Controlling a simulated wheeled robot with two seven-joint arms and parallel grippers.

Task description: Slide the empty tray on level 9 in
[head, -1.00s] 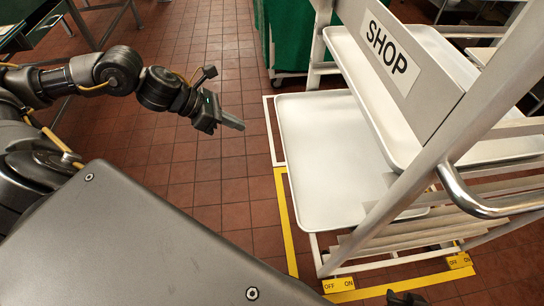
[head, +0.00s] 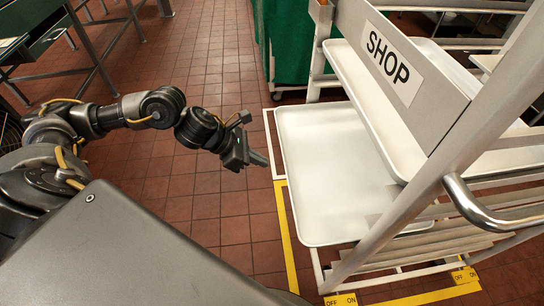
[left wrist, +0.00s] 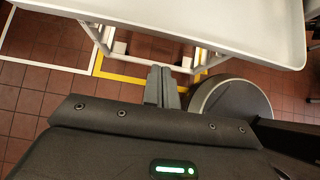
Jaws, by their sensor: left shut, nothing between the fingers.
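A white empty tray (head: 325,175) sticks out of the left side of the rack (head: 395,215) in the head view. The tray's edge also shows across the top of the left wrist view (left wrist: 200,22). My left gripper (head: 262,160) is shut and empty, just left of the tray's outer edge, with a small gap in the picture. In the left wrist view its closed fingers (left wrist: 161,85) point toward the tray. My right gripper is not in view.
Another tray (head: 370,95) sits higher in the rack behind the SHOP sign (head: 393,57). A curved metal handle (head: 485,210) is on the rack's near side. Yellow floor tape (head: 288,240) borders the rack. Tiled floor (head: 210,110) is open to the left.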

